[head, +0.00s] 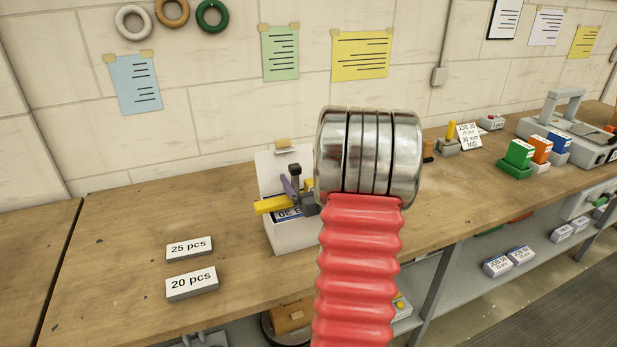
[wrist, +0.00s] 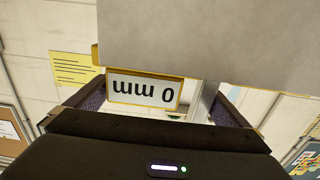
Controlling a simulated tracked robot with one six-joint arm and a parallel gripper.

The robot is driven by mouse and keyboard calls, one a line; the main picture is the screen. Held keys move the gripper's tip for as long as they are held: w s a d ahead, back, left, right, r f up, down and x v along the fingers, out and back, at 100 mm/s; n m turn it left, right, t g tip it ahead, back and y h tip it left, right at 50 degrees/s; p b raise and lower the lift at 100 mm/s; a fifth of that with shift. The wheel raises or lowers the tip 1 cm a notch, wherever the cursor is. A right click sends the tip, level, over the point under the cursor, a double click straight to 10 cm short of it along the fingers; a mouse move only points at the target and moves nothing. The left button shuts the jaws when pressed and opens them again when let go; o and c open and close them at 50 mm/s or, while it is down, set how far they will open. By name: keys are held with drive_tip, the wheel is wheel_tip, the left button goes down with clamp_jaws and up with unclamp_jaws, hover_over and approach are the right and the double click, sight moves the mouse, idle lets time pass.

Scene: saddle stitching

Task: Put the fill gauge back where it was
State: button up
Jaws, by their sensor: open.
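A yellow-framed plate reading "0 mm" (wrist: 145,90), upside down, sits between my fingers in the wrist view. It looks like the fill gauge, whose yellow bar (head: 270,205) shows in the head view at the white-grey box (head: 292,237). My gripper (wrist: 160,98) is open around the plate, with a finger at each side and a gap showing at the right finger. In the head view, my arm hides most of the gripper and part of the box. I cannot tell whether the gauge rests on the box.
Signs "25 pcs" (head: 189,248) and "20 pcs" (head: 191,284) stand on the bench (head: 120,225) to the left. A yellow post on a grey base (head: 449,142), a job card (head: 468,136) and coloured blocks (head: 520,153) stand to the right. A pale panel (wrist: 220,40) fills the upper wrist view.

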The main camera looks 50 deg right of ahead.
drive_tip(key=v, duration=1.3)
drive_tip(key=shift+s, duration=0.15)
drive_tip(key=shift+a, duration=0.1)
drive_tip(key=w+a+g, duration=0.1)
drive_tip(key=w+a, duration=0.1)
drive_tip(key=w+a+r+n+y, duration=0.1)
drive_tip(key=w+a, duration=0.1)
drive_tip(key=w, duration=0.1)
drive_tip(key=w+a+r+g, duration=0.1)
drive_tip(key=w+a, duration=0.1)
drive_tip(key=w, duration=0.1)
drive_tip(key=shift+a+n+g, duration=0.3)
drive_tip(key=w+a+r+n+g+y, duration=0.1)
drive_tip(key=w+a+r+g+y, duration=0.1)
drive_tip(key=a, duration=0.9)
drive_tip(key=s+a+n+g+y, duration=0.1)
drive_tip(key=s+a+g+y, duration=0.1)
drive_tip(key=s+a, duration=0.5)
drive_tip(key=s+a+n+g+y, duration=0.2)
drive_tip(key=s+a, duration=0.5)
drive_tip(key=a, duration=1.2)
drive_tip(key=shift+r+n+g+y, duration=0.3)
drive_tip(key=shift+g+y, duration=0.3)
drive_tip(key=shift+y, duration=0.5)
drive_tip(key=shift+c, duration=0.5)
